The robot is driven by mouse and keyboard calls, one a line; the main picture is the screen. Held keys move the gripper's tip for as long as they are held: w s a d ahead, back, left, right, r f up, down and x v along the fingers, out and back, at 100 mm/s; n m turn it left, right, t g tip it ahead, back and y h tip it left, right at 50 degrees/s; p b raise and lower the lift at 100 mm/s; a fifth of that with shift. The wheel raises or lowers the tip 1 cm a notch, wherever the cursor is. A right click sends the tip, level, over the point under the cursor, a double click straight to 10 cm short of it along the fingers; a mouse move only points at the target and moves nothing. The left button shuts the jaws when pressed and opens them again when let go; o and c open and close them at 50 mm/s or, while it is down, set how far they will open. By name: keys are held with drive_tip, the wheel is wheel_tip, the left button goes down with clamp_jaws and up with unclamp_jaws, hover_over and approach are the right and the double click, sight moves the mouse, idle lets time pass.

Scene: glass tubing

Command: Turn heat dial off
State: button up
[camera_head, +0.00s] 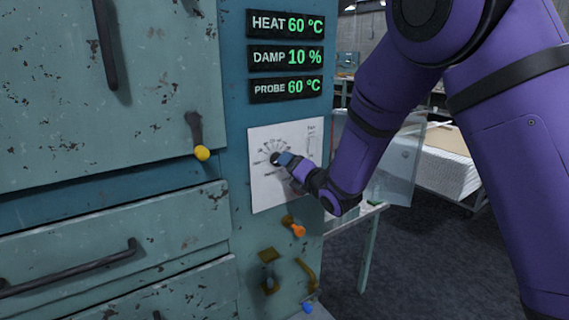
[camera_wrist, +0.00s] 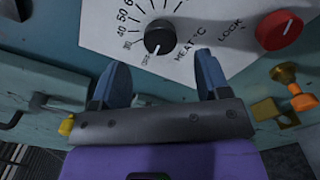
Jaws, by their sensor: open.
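The heat dial (camera_wrist: 160,37) is a round black knob with a white mark on a white panel (camera_wrist: 105,20). Printed numbers run around it, and "HEAT °C" is beside it. My gripper (camera_wrist: 162,63) is open, its two blue fingers apart just below the dial in the wrist view, with nothing between them. In the head view my gripper (camera_head: 284,159) is close against the white panel (camera_head: 264,188) and partly covers the dial (camera_head: 274,158). The heat display (camera_head: 286,24) reads 60 °C.
A red knob (camera_wrist: 280,30) marked LOCK is right of the dial. Displays read DAMP 10 % (camera_head: 286,57) and PROBE 60 °C (camera_head: 286,88). An orange-tipped valve (camera_head: 297,230) is below the panel. Drawers with dark handles (camera_head: 70,270) are at left; a table stands behind my arm.

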drive_tip(key=v, duration=0.5)
drive_tip(key=s+d+r+m+g+h, duration=0.2)
drive_tip(key=s+d+r+m+h, duration=0.25)
drive_tip(key=d+m, duration=0.45)
drive_tip(key=s+d+r+m+g+h, duration=0.1)
drive_tip(key=s+d+r+m+h, duration=0.3)
drive_tip(key=d+m, duration=0.5)
drive_tip(key=s+d+r+m+g, duration=0.1)
drive_tip(key=s+d+m+g, duration=0.2)
drive_tip(key=s+m, duration=0.4)
drive_tip(key=s+d+r+m+g+h, duration=0.1)
drive_tip(key=s+m, duration=0.6)
drive_tip(key=s, duration=1.3)
drive_tip(key=d+r+g, duration=0.1)
drive_tip(key=d+g, duration=0.1)
drive_tip(key=d, duration=0.1)
drive_tip(key=shift+s+d+m+g, duration=0.25)
drive_tip(key=shift+d+m+g, duration=0.1)
drive_tip(key=shift+m+g, duration=0.05)
